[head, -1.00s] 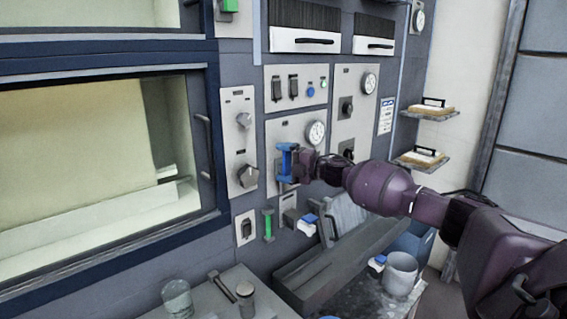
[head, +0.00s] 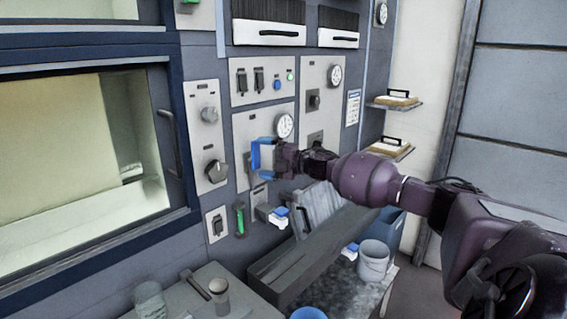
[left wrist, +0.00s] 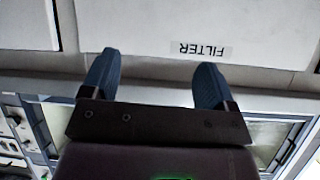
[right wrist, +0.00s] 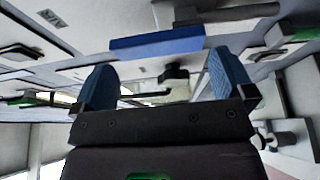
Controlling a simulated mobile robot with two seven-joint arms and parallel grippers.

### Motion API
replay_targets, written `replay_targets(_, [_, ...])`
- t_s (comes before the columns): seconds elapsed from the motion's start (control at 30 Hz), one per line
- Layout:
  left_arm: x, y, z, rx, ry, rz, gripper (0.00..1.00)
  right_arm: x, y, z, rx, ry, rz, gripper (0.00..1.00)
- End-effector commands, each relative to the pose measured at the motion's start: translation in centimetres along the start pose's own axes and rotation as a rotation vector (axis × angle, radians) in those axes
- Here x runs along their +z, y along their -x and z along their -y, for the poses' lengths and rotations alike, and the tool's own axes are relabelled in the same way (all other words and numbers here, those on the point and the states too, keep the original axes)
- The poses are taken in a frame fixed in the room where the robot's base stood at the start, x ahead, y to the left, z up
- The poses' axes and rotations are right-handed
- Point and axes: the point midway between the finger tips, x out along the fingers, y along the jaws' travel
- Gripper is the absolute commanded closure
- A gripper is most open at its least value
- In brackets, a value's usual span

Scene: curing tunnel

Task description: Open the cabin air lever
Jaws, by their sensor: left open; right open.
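My right gripper (head: 266,158) is in front of the grey panel (head: 284,108), below and left of its round dial (head: 285,125). In the right wrist view its two blue fingers (right wrist: 162,88) are apart, with nothing gripped. A blue bar (right wrist: 157,43) lies just beyond the fingertips and runs along the gap between them. It may be the lever handle; I can read no label for it. A dark fitting (right wrist: 174,73) shows between the fingers. My left gripper (left wrist: 153,80) is open and empty, facing a white panel marked FILTER (left wrist: 203,48).
A green handle (head: 240,218) hangs lower on the wall, beside a small switch plate (head: 217,225). A knob panel (head: 211,150) and a large window (head: 75,150) are to the left. Below are a dark trough (head: 310,255), a grey bucket (head: 373,262) and a bench with jars.

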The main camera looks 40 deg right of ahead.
Motion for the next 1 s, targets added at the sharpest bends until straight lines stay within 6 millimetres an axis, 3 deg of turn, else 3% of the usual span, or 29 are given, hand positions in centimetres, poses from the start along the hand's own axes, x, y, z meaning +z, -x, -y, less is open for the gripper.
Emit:
replay_targets(0.2, [0.3,-0.3,-0.1,0.0,-0.001,-0.003,0.2,0.0,3.3,0.2,-0.004,0.001,0.0,0.0])
replay_targets(0.43, [0.6,-0.5,-0.1,0.0,-0.001,-0.002,0.2,-0.1,5.7,0.1,-0.002,0.001,-0.001,0.0])
replay_targets(1.0, [1.1,-0.3,0.0,-0.001,-0.001,0.006,0.2,-0.1,6.7,-0.1,-0.001,0.003,-0.002,0.0])
